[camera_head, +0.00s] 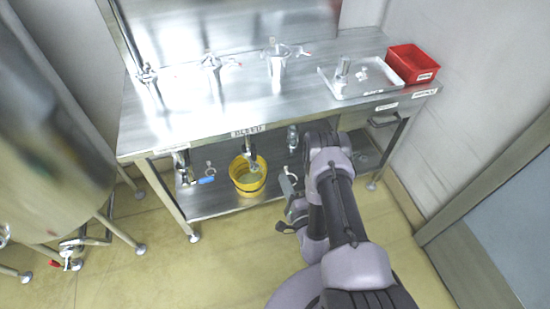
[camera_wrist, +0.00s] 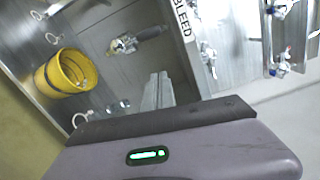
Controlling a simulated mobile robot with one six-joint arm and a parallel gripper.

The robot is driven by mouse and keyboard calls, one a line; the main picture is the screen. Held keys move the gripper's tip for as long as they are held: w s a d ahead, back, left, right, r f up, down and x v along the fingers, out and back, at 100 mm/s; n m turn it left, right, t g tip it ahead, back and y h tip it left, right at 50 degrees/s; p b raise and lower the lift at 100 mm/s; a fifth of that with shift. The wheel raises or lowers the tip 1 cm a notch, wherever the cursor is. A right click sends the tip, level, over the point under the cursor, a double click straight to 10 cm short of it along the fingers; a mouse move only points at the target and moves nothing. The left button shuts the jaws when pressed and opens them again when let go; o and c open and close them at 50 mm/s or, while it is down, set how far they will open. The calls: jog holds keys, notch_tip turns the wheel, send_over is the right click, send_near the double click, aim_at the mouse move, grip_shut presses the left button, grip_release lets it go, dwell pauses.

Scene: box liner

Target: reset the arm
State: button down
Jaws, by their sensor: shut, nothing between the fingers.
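My gripper (camera_wrist: 157,78) shows in the wrist view as two pale fingers side by side, shut with nothing between them. In the head view my arm is bent in front of the steel table (camera_head: 185,118), and the gripper end (camera_head: 286,182) is near the front of the lower shelf, right of the yellow bucket (camera_head: 240,188). The fingers appear apart from the bucket, which also shows at the left of the wrist view (camera_wrist: 43,80). The exact gap to the shelf is hard to tell.
The tabletop holds metal fittings (camera_head: 277,65), a steel tray (camera_head: 350,92) and a red bin (camera_head: 402,62). A valve (camera_head: 186,176) is under the table at left. A large steel tank (camera_head: 45,130) stands at left. The floor (camera_head: 170,265) in front is clear.

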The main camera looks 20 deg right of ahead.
jog(key=w+a+r+n+g+y, duration=0.1)
jog(key=a+r+n+g+y, duration=0.15)
jog(key=a+r+y, duration=0.65)
jog(key=w+a+r+n+g+y, duration=0.15)
jog(key=a+r+n+y, duration=0.35)
jog(key=r, duration=0.8)
jog(key=s+a+r+n+g+y, duration=0.3)
jog(key=s+a+r+g+y, duration=0.1)
jog(key=a+r+g, duration=0.25)
jog(key=s+a+r+n+g+h, duration=0.1)
jog(key=s+r+n+g+h, duration=0.3)
jog(key=s, duration=0.6)
jog(key=s+a+r+n+g+h, duration=0.1)
jog(key=s+r+n+g+h, duration=0.2)
jog(key=s+g, duration=0.5)
jog(key=s+d+r+m+t+h, duration=0.2)
jog(key=s+d+t+h, duration=0.1)
jog(key=d+t+h, duration=0.7)
jog(key=d, duration=0.4)
jog(key=shift+s+r, duration=0.15)
jog(key=shift+s, duration=0.15)
